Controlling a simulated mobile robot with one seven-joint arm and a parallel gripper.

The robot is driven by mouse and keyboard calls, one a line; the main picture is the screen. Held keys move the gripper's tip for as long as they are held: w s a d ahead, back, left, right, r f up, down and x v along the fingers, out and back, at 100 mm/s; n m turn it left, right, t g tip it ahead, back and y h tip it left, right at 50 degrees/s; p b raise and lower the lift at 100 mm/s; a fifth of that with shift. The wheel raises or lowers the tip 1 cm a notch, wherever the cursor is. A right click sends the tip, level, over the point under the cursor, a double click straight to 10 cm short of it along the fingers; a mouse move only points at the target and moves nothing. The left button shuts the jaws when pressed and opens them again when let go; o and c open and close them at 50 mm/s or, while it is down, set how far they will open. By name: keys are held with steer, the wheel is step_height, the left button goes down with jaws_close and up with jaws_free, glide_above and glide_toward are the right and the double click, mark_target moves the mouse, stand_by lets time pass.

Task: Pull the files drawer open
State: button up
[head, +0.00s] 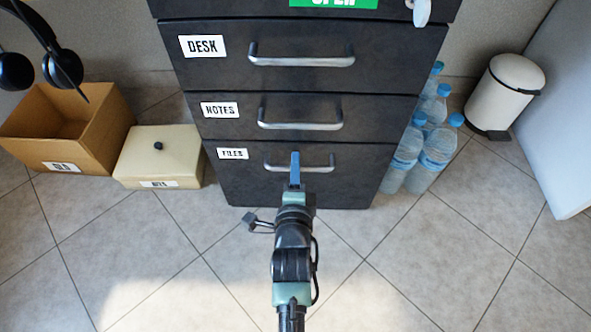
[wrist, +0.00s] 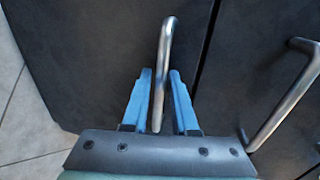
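The files drawer (head: 345,180) is the lowest front of the dark cabinet and carries a white FILES label (head: 233,154). It looks flush with the drawers above it. Its silver bar handle (head: 322,166) is partly hidden behind my gripper (head: 295,158) in the head view. In the wrist view, the two blue fingers of my gripper (wrist: 160,92) stand apart, one on each side of the handle (wrist: 165,50). A narrow gap shows between each finger and the bar, so the gripper is open around the handle, not clamped on it.
Above are the notes drawer (head: 375,117) and desk drawer (head: 400,65), both shut. A cardboard box (head: 105,125) and a cream lidded box (head: 180,145) stand at left. Water bottles (head: 438,148) and a white bin (head: 507,90) stand at right. The tiled floor in front is clear.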

steer(key=shift+c, duration=0.3)
jaws_close()
stand_by(1.2)
